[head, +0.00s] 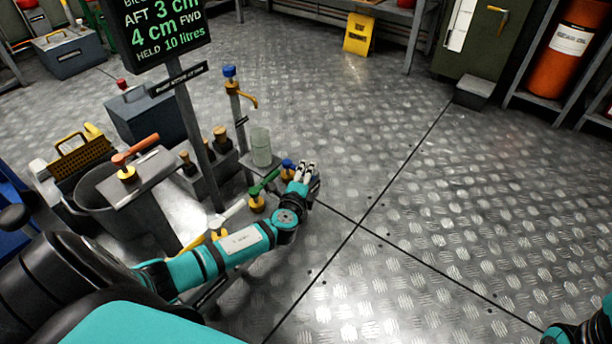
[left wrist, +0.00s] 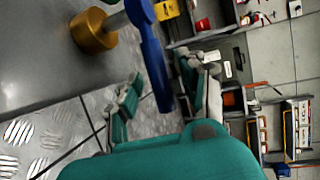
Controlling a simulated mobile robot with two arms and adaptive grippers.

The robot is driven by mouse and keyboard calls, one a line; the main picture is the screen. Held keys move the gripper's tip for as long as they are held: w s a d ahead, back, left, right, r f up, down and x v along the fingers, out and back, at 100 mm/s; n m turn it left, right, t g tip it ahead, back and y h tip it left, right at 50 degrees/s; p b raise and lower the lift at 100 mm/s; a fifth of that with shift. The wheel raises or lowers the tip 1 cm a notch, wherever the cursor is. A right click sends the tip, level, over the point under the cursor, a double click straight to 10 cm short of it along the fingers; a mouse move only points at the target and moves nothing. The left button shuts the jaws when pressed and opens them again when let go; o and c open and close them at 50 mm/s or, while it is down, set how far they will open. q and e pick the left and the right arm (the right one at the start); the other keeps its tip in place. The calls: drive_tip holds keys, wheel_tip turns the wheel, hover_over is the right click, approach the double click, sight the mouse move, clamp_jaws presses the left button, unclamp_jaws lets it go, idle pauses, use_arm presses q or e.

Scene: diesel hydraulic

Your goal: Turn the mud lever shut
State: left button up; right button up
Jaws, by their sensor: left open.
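Several coloured levers on brass valve bodies stand by the left stand. A blue lever (head: 288,163) is beside my left gripper (head: 308,170), a green lever (head: 264,183) is just left of it, then a white lever (head: 232,212). A red-orange lever (head: 135,150) sits on a grey plate farther left. No label I can read marks which one is mud. In the left wrist view, the blue lever (left wrist: 152,55) on its brass body (left wrist: 92,30) extends between the open fingers of my left gripper (left wrist: 162,92); contact is unclear. My right gripper is out of view.
A sign post (head: 190,115) with a display (head: 155,30) rises behind the levers. A glass cylinder (head: 261,147) and a blue-topped tap (head: 231,85) stand near. A yellow floor sign (head: 358,34) is at the back.

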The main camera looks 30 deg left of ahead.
use_arm(q)
clamp_jaws()
idle(0.6)
